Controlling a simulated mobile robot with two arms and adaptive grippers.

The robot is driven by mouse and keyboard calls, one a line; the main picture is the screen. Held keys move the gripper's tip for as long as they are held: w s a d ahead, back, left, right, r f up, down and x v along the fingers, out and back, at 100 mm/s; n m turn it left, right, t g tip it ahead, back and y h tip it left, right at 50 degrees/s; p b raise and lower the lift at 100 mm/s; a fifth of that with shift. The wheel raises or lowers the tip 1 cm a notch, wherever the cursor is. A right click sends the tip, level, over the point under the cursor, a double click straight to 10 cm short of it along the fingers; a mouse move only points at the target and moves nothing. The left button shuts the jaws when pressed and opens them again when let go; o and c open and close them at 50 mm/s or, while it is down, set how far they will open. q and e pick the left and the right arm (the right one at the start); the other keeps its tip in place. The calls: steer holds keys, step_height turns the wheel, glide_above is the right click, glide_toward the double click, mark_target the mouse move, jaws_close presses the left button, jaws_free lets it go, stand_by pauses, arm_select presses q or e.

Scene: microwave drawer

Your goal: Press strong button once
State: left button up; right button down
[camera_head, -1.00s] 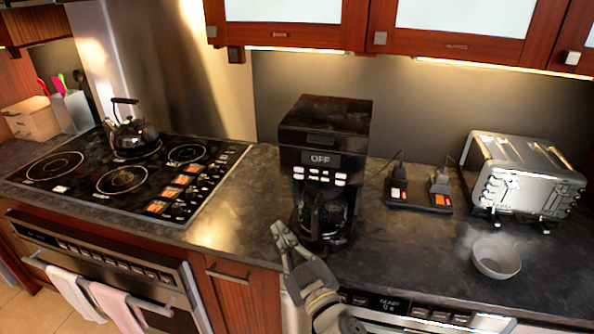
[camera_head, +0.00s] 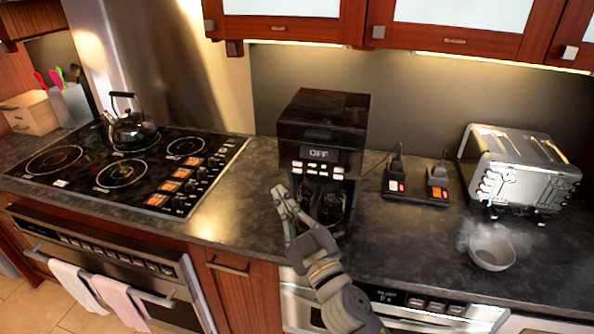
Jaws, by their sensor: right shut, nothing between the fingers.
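A black coffee maker (camera_head: 322,120) stands on the counter, its display (camera_head: 318,153) reading OFF. A row of small light buttons (camera_head: 318,169) sits below the display; their labels are too small to read. My right gripper (camera_head: 280,190) is shut and empty, in front of the coffee maker's lower left side and below the buttons, apart from them in the picture. My right arm comes up from the bottom. The gripper and wrist hide part of the coffee maker's base. My left gripper is not in view.
A power strip (camera_head: 428,198) with plugs and a silver toaster (camera_head: 520,165) stand to the right. A grey bowl (camera_head: 491,252) sits near the counter's front edge. A stove (camera_head: 125,170) with a kettle (camera_head: 130,128) is at left. Cabinets hang above.

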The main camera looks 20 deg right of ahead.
steer(key=w+d, duration=0.4)
steer(key=w, duration=0.1)
steer(key=shift+w, duration=0.4)
steer(key=shift+w, duration=0.1)
stand_by(1.2)
steer(key=shift+w+d, duration=0.2)
steer(key=shift+w+d, duration=0.15)
steer(key=shift+w, duration=0.1)
stand_by(0.6)
steer(key=shift+s+a, duration=0.45)
steer(key=shift+s, duration=0.2)
steer(key=s+a, duration=0.1)
steer(key=s, duration=0.1)
steer(key=s+a, duration=0.1)
steer(key=s, duration=0.1)
steer(key=shift+a, duration=0.35)
